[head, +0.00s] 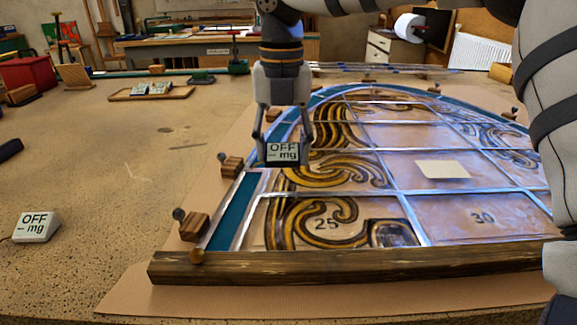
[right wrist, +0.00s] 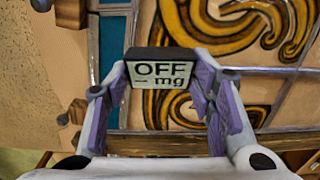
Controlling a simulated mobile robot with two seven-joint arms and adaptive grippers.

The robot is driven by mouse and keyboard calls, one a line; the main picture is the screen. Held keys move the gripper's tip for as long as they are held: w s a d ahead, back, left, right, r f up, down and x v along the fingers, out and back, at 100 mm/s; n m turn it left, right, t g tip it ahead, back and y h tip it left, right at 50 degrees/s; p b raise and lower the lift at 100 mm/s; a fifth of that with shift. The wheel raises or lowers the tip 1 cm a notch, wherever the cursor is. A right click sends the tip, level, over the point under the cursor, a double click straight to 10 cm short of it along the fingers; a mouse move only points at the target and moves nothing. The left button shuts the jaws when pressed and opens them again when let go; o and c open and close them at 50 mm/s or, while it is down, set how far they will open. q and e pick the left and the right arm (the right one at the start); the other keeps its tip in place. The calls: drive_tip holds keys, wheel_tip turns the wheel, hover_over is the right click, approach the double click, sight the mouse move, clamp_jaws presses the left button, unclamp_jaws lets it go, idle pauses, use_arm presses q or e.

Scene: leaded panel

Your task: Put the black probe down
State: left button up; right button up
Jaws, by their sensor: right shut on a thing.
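The black probe (head: 284,153) is a small dark block with a pale label reading "OFF – mg". My right gripper (head: 283,145) points down and is shut on it, with one finger on each side. In the right wrist view the black probe (right wrist: 160,75) sits between the fingertips, label facing the camera. It is over the left part of the leaded panel (head: 420,168), near its teal border. I cannot tell whether it touches the panel. My left gripper is not in view.
A white device (head: 36,226) with a similar label lies on the table at left. Wooden blocks with pins (head: 192,224) line the panel's left edge, and a dark wooden bar (head: 350,262) runs along its front. A wooden tray (head: 152,92) with small devices lies behind. The left tabletop is largely clear.

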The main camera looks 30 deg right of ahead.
sight(289, 181)
drive_tip(key=shift+w+d+f, duration=0.2)
drive_tip(key=shift+d+f, duration=0.35)
drive_tip(key=shift+f, duration=0.2)
drive_tip(key=f, duration=0.3)
drive_tip(key=shift+w+d+f, duration=0.1)
drive_tip(key=shift+d+f, duration=0.1)
drive_tip(key=shift+f, duration=0.05)
drive_tip(key=shift+r, duration=0.1)
drive_tip(key=o, duration=1.2)
drive_tip(key=shift+f, duration=0.2)
drive_tip(key=shift+c, duration=0.2)
wheel_tip(289, 181, up, 12)
drive_tip(key=shift+r, duration=0.2)
drive_tip(key=shift+f, duration=0.1)
